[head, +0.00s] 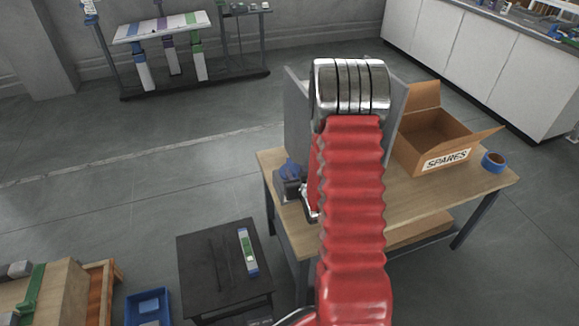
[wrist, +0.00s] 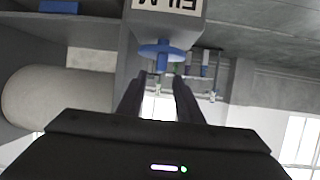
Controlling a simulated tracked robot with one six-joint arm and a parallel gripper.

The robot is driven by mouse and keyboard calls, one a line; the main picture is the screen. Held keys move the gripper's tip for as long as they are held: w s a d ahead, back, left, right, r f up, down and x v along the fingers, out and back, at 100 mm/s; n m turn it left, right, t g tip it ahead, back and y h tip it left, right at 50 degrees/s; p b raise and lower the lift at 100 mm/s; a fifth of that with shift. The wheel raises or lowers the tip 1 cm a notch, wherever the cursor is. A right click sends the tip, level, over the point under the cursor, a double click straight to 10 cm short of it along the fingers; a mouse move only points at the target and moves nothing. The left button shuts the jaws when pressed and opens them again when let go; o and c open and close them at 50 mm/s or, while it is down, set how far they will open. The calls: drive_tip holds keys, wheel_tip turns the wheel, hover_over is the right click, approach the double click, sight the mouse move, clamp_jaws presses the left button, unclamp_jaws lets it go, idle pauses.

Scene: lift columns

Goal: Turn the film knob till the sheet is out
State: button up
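The blue film knob (wrist: 160,51) shows in the wrist view as a round disc with a short stub, under a grey housing (wrist: 168,24). The housing's label reads FILM, upside down in this picture. My gripper (wrist: 159,76) is open, its two dark fingers apart, with the tips close to the knob's stub. I cannot tell whether they touch it. My red arm hides part of the bench there, and the gripper's fingers are not visible. I cannot make out a sheet.
The wooden workbench (head: 456,195) carries an open SPARES box (head: 430,131) and a blue ring-shaped roll (head: 494,162). A dark low table (head: 215,271) stands at the front left, near a blue bin (head: 148,306). A pale cylinder (wrist: 62,98) fills the wrist view's left.

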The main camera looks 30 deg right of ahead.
sight(292, 166)
drive_tip(key=x, duration=0.7)
drive_tip(key=shift+w, duration=0.15)
drive_tip(key=shift+c, duration=0.2)
